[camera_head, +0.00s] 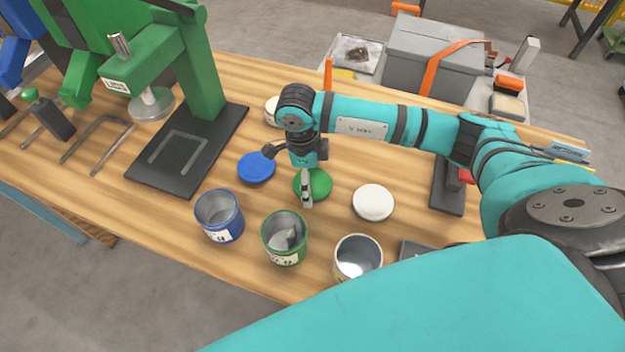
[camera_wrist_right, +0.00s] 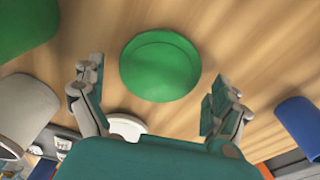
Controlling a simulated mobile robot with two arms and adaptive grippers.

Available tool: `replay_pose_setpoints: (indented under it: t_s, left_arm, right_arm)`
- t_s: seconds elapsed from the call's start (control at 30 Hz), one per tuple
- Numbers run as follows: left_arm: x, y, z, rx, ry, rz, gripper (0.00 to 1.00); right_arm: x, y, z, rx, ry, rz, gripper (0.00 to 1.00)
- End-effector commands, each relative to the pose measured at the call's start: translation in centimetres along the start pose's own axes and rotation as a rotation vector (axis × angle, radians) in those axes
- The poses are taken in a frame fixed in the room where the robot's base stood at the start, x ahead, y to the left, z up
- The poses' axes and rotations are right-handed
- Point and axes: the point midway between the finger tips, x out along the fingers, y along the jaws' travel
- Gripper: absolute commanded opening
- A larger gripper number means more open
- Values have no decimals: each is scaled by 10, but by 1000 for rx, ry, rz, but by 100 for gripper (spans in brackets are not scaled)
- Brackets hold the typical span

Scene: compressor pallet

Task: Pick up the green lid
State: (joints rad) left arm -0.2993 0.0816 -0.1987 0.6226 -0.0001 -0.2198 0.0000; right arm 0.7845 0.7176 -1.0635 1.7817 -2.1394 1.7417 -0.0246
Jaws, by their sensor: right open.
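The green lid (camera_head: 318,183) lies flat on the wooden table, between a blue lid (camera_head: 256,167) and a white lid (camera_head: 373,203). In the right wrist view the green lid (camera_wrist_right: 160,65) shows whole, ahead of and between the two spread fingers. My right gripper (camera_head: 307,195) is over the green lid in the head view and hides part of it. My right gripper (camera_wrist_right: 155,95) is open with nothing between its fingers. I cannot tell its exact height above the lid. My left gripper is not in view.
A blue can (camera_head: 219,215), a green can (camera_head: 285,238) and a white can (camera_head: 358,258) stand along the front edge. The green can holds a grey item. A green press (camera_head: 205,75) stands at left. A grey toolbox (camera_head: 435,55) is beyond the table.

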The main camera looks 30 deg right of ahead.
Motion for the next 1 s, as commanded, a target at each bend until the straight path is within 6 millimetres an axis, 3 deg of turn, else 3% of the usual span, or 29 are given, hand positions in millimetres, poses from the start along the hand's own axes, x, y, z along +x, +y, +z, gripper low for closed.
replay_pose_setpoints:
  t_s: [0.33,0.7,1.0]
  left_arm:
    - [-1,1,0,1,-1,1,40]
    - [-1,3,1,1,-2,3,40]
    - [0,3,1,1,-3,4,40]
  right_arm:
    - [10,0,0,-1,-1,0,100]
    - [10,0,1,-1,-1,0,53]
    - [3,0,0,-1,-3,-1,53]
